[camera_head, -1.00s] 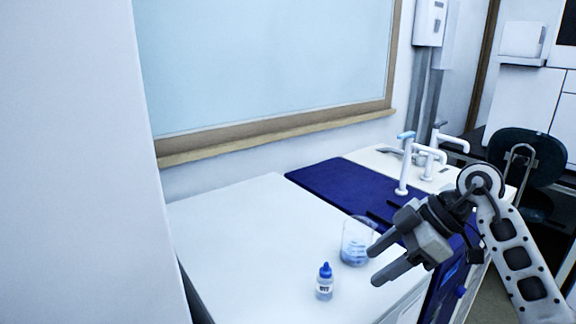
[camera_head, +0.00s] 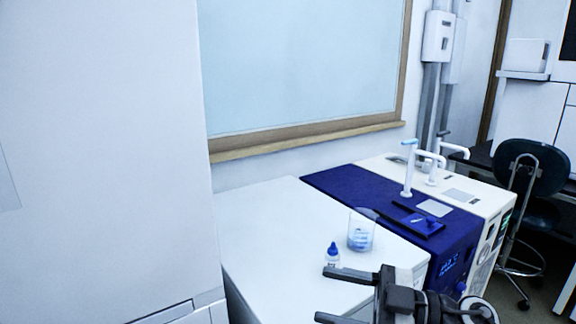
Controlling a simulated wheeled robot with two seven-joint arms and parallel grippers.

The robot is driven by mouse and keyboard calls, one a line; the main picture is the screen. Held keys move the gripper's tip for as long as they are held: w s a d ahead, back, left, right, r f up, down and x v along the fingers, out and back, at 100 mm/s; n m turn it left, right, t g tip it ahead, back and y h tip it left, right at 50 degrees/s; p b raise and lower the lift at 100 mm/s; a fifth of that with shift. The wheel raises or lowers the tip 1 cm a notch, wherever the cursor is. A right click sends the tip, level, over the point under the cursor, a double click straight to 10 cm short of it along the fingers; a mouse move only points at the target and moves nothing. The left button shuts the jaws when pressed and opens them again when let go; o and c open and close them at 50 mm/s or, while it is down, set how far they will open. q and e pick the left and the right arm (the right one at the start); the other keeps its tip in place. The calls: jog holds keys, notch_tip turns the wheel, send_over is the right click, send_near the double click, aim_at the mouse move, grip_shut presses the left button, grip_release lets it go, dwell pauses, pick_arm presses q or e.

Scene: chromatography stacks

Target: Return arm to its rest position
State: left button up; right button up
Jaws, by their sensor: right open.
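My right gripper (camera_head: 338,297) is at the bottom of the head view, low and in front of the white bench (camera_head: 265,235). Its two fingers point left and are apart, with nothing between them. A glass beaker (camera_head: 361,238) with blue markings stands upright on the bench, beyond the gripper and apart from it. A small bottle with a blue cap (camera_head: 332,252) stands just left of the beaker; the upper finger covers its lower part. My left gripper does not show.
A dark blue and white instrument (camera_head: 462,250) with white taps (camera_head: 408,168) stands right of the bench. A dark chair (camera_head: 530,170) is at the far right. A large white cabinet (camera_head: 105,150) fills the left. The bench's left part is clear.

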jog(key=s+d+f+m+t+h, duration=0.2)
jog(key=d+f+m+t+h, duration=0.5)
jog(key=f+m+t+h, duration=0.75)
jog(key=s+f+m+g+h, duration=0.1)
jog(key=s+f+m+g, duration=0.1)
jog(key=s+f+g, duration=0.6)
jog(key=s+f, duration=0.4)
jog(key=shift+s+m, duration=0.2)
jog(key=shift+m, duration=0.15)
jog(key=shift+f+g, duration=0.1)
jog(key=shift+g, duration=0.15)
